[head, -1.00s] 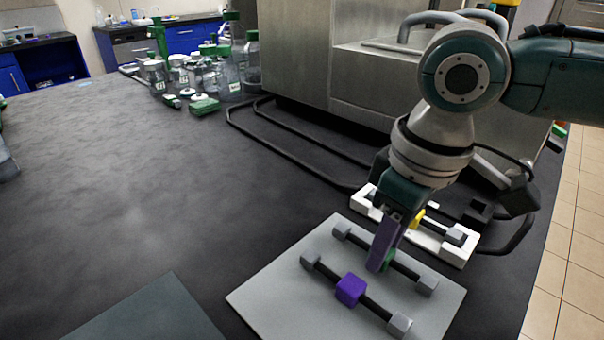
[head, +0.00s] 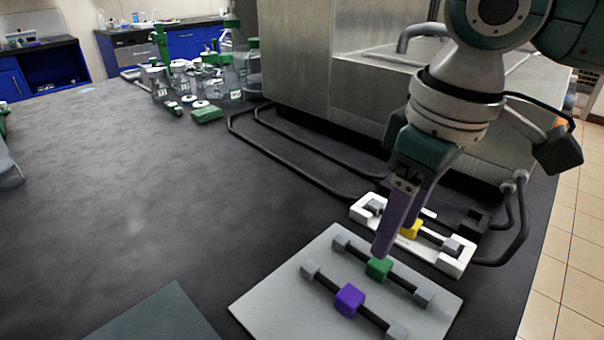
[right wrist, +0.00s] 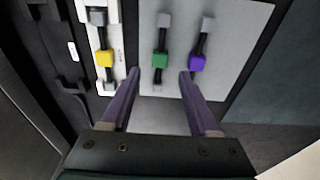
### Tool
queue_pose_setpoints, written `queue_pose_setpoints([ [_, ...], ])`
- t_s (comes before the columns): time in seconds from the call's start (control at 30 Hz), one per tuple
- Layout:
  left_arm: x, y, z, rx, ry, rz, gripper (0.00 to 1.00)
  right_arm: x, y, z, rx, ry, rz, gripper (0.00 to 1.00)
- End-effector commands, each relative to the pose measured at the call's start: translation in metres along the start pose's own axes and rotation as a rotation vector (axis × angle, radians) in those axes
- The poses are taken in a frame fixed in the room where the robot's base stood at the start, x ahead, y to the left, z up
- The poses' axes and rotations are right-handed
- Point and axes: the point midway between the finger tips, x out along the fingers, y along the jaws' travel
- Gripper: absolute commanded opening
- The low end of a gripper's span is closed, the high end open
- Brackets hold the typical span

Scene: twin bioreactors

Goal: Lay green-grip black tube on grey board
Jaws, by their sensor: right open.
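The black tube with the green grip (head: 379,269) lies on the grey board (head: 262,297), beside a black tube with a purple grip (head: 350,300). Both tubes have grey end blocks. In the right wrist view the green grip (right wrist: 160,60) and purple grip (right wrist: 197,62) show on the board. My right gripper (head: 385,250) is above the green grip, apart from it. In the right wrist view its purple fingers (right wrist: 158,80) are spread and empty. My left gripper is not in view.
A white rack (head: 453,262) holding a black tube with a yellow grip (head: 411,229) stands just behind the board. A large metal housing (head: 300,60) is at the back. Bottles (head: 235,65) stand at the back left.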

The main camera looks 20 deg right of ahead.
Motion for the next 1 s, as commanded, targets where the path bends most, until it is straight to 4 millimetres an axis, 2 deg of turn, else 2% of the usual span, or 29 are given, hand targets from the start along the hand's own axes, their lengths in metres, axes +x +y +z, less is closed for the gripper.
queue_pose_setpoints([
  [0.03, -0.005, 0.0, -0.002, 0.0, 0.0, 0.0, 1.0, -0.015, 0.001, -0.001, -0.001, 0.003, 0.001, 0.61],
  [0.2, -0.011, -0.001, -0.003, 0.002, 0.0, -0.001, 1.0, -0.044, 0.0, -0.001, 0.0, 0.003, 0.0, 0.61],
  [0.37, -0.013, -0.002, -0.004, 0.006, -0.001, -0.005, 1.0, -0.055, -0.003, 0.0, -0.007, 0.002, -0.004, 0.61],
  [0.47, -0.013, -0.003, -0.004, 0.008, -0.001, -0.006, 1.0, -0.045, -0.019, 0.001, -0.044, 0.019, -0.023, 0.61],
  [0.6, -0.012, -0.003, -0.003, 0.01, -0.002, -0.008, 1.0, -0.019, -0.068, 0.007, -0.122, 0.098, -0.081, 0.61],
  [0.73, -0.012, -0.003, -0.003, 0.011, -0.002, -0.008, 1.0, -0.002, -0.11, 0.021, -0.109, 0.202, -0.124, 0.61],
  [0.83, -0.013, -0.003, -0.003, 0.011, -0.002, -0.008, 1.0, 0.005, -0.12, 0.041, -0.032, 0.251, -0.113, 0.61],
  [1.0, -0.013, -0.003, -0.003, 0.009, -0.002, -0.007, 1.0, 0.011, -0.108, 0.088, 0.125, 0.239, -0.018, 0.61],
])
